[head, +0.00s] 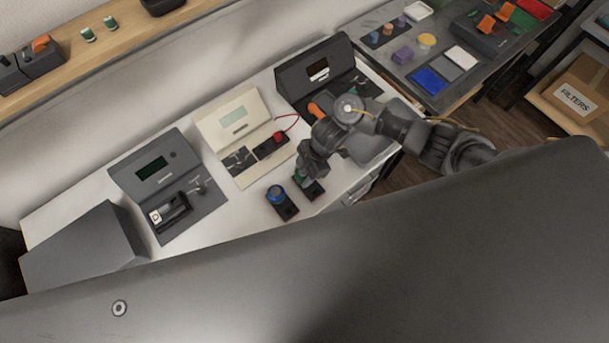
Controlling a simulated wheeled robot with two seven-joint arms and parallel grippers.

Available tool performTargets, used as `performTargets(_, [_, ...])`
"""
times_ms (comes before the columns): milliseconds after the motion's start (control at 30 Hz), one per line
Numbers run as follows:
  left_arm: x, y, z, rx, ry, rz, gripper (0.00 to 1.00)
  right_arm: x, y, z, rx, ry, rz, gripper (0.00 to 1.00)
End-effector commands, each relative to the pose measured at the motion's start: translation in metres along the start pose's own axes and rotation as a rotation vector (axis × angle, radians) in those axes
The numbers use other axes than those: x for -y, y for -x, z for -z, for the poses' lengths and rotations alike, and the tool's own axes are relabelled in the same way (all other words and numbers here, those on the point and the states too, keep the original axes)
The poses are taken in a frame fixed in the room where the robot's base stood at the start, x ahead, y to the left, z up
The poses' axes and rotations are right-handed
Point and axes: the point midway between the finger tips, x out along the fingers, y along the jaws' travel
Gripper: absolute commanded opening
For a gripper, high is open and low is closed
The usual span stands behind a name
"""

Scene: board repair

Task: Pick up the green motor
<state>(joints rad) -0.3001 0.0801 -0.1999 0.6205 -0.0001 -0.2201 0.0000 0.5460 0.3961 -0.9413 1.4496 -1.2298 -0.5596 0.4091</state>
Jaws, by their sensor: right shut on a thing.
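The green motor (301,179) shows only in part in the head view, on a small dark base (314,190) near the front edge of the white bench. My right gripper (303,174) points down over it and is shut on it. The gripper and wrist hide most of the motor, and I cannot tell whether it is clear of the base. My left gripper is not in view.
A blue motor (275,193) stands on a dark base just left. A red part (278,137) with a wire sits by the cream device (229,113). A grey device (155,170) stands further left. A side table (385,60) holds coloured parts.

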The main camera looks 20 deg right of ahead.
Motion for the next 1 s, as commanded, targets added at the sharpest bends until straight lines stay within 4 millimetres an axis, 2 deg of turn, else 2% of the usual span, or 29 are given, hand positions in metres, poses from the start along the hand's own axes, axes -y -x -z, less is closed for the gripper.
performTargets(167, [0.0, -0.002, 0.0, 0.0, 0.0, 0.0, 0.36, -0.001, 0.008, 0.004, -0.002, 0.003, -0.003, 0.22])
performTargets(300, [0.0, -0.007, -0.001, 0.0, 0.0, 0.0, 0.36, -0.002, 0.029, 0.012, -0.003, 0.007, -0.006, 0.22])
performTargets(600, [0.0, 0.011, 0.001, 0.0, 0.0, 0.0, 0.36, 0.052, 0.091, 0.038, -0.001, 0.009, -0.003, 0.22])
performTargets(800, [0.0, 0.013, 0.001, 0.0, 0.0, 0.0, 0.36, 0.099, 0.105, 0.044, -0.002, 0.005, 0.0, 0.22])
performTargets(1000, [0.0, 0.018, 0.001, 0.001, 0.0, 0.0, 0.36, 0.128, 0.116, 0.05, -0.001, 0.003, -0.001, 0.22])
